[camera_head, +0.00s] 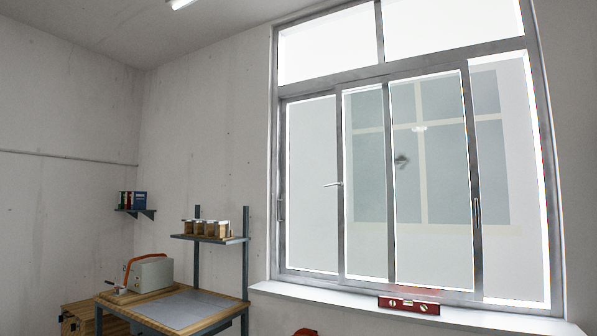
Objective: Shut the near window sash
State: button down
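A large grey-framed window (275,150) fills the right half of the head view. Below two fixed upper panes it has sliding sashes. One sash (474,230), with a dark upright handle (476,211) on its right stile, stands left of the right jamb. A tall gap (522,190) lies between that stile and the jamb. Another sash (282,250) stands at the left, with a handle on its left edge; the two appear to overlap in the middle. A small lever (333,184) sits by a middle stile. I cannot tell which sash is nearer. My gripper is out of view.
A red spirit level (409,305) lies on the white sill (350,299) below the window. A wooden workbench (130,316) with a grey machine (149,274) stands at the left, below a shelf (210,239) with several jars. A red object (305,332) shows at the bottom edge.

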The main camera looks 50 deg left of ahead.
aim_at(476, 294)
jog(key=u, duration=1.3)
jog(key=i, duration=1.9)
jog(key=z, duration=0.3)
jog(key=i, duration=1.9)
jog(key=z, duration=0.4)
